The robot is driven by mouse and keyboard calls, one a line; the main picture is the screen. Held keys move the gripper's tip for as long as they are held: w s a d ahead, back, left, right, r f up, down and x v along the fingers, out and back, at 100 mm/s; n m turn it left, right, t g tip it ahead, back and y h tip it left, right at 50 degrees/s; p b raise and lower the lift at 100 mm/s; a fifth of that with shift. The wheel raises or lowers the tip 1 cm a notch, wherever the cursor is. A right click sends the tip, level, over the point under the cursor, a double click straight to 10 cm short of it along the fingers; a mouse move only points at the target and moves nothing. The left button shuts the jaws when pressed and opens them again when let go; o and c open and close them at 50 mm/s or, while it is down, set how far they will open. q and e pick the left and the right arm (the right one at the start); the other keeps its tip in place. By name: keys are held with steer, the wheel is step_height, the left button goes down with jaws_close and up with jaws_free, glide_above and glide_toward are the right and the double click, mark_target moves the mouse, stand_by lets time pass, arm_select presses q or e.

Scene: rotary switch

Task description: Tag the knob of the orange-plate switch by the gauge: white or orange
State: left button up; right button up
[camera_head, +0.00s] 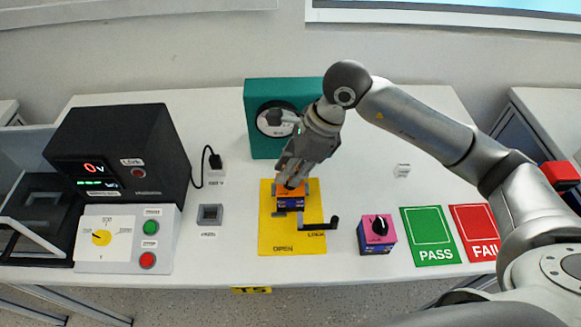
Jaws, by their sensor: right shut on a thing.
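The orange-plate switch (291,202) has a dark blue body and an orange top. It sits in a fixture on the yellow plate (270,235), whose printed words read OPEN and LOCK. My right gripper (291,182) reaches down onto the top of this switch from above and is shut on its knob, which the fingers hide. The teal box (256,95) behind carries a round pale dial (270,120), partly covered by my right gripper and wrist. A black lever (318,225) lies at the fixture's right, toward LOCK. No white or orange tag can be made out. My left gripper is out of view.
A pink-plate switch (377,235) with a black knob stands right of the yellow plate. Green PASS (429,250) and red FAIL (482,245) mats lie farther right. At left stand a black meter box (150,150) reading 0 V and a white button panel (125,260).

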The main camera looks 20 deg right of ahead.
steer(key=shift+f, duration=0.25)
steer(key=o, duration=0.8)
steer(key=shift+o, duration=0.2)
steer(key=v, duration=1.2)
